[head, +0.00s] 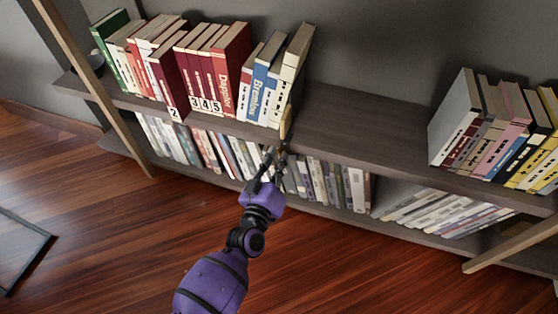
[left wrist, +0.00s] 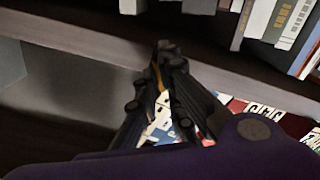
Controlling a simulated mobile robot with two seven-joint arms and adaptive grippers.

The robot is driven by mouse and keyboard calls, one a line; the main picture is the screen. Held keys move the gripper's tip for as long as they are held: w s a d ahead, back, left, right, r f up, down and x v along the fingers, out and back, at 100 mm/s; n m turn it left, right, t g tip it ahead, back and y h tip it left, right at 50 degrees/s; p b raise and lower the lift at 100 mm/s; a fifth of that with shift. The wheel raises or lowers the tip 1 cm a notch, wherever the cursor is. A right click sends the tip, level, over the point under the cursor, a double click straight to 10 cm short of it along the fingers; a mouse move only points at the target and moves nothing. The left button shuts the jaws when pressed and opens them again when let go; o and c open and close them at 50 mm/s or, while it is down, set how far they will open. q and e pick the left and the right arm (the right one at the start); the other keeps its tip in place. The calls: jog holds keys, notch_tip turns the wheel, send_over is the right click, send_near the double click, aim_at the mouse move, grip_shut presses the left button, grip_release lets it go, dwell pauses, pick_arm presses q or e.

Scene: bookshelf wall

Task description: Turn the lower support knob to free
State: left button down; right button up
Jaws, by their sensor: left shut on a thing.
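A thin tan book support (head: 287,120) stands at the right end of the upper shelf's left book row, by the shelf's front edge. My left gripper (head: 279,153) is just below it at the front edge, with its fingers closed together. In the left wrist view my left gripper (left wrist: 168,66) is shut on a small tan piece (left wrist: 158,76), seen as a narrow strip between the dark fingers. It looks like the lower support knob, but the fingers hide most of it, and its turned position cannot be told. My right gripper is not in view.
The upper shelf (head: 360,135) is bare between the left books (head: 228,70) and the right books (head: 500,135). Books on the lower shelf (head: 330,185) stand close behind my gripper. A slanted wooden post (head: 100,90) is at the left. The floor (head: 350,270) in front is clear.

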pick_arm(q)
jog(key=n+b, duration=0.2)
jog(key=n, duration=1)
jog(key=shift+f, duration=0.1)
dwell(0.6)
jog(key=c, duration=1.9)
grip_release()
jog(key=shift+o, duration=0.2)
jog(key=v, duration=1.2)
